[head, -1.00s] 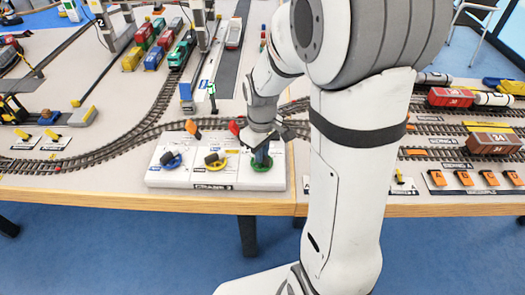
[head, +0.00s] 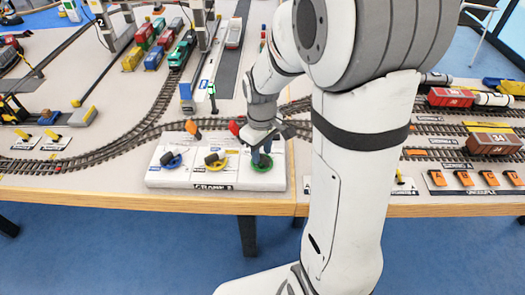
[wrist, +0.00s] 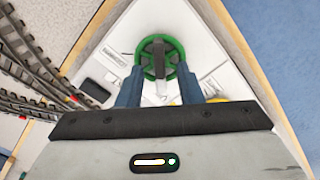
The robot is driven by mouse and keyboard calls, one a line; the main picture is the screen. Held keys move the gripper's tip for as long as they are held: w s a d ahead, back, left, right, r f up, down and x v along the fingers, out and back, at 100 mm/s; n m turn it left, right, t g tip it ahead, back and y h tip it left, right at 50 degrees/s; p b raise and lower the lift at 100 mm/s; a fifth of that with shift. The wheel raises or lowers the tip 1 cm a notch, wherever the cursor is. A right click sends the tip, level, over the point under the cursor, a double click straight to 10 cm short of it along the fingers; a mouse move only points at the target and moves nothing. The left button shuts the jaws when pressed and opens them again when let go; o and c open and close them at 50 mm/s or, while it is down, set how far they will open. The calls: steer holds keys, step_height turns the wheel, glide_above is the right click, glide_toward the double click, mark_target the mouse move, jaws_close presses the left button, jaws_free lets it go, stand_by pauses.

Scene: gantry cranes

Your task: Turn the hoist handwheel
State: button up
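A green handwheel (wrist: 160,59) with a dark bar across its middle sits at the right end of a white control panel (head: 200,180). My gripper (wrist: 160,72) is over it, with its two blue fingers apart. In the wrist view the fingertips flank the near part of the wheel, with the dark bar between them. I cannot tell whether they touch it. In the head view the green wheel (head: 262,167) is partly hidden by my gripper. A blue handwheel (head: 172,161) and a yellow handwheel (head: 214,160) stand left of it. Their labels are too small to read.
Model railway track (head: 100,157) curves behind the panel. An orange piece (head: 193,129) stands just behind the panel. Red wagons (head: 450,97) and several orange switches (head: 463,178) are on the right. The table's front edge (head: 150,202) runs close in front of the panel.

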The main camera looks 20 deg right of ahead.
mark_target(262, 157)
step_height(262, 157, up, 7)
steer(key=shift+r+p, duration=0.1)
steer(key=shift+p, duration=0.25)
stand_by(0.9)
steer(key=shift+s+r, duration=0.2)
steer(key=shift+r, duration=0.05)
steer(key=s+r+m+t+p, duration=0.2)
steer(key=s+r+m+p, duration=0.3)
steer(key=s+r, duration=0.4)
steer(key=s+m, duration=0.1)
steer(key=s, duration=0.3)
steer(key=shift+d, duration=0.1)
